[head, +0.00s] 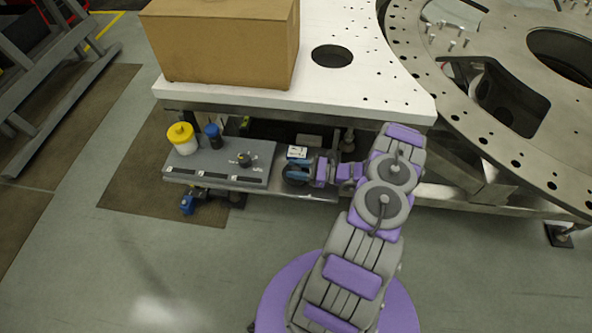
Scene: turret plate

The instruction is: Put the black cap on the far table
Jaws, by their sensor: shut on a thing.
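My gripper (313,172) reaches left from the end of my arm, just beyond the right end of a low grey table. It is shut on a dark round thing (294,175), which looks like the black cap; my fingers partly hide it. The cap is at the grey table's right side, and I cannot tell whether it touches anything below.
A yellow-lidded white jar (182,138), a dark blue bottle (213,136) and a small black-and-yellow item (245,159) stand on the grey table. A blue-and-white box (297,152) is close behind the cap. A cardboard box (220,42) covers the white table's left part. A large metal ring (520,160) stands right.

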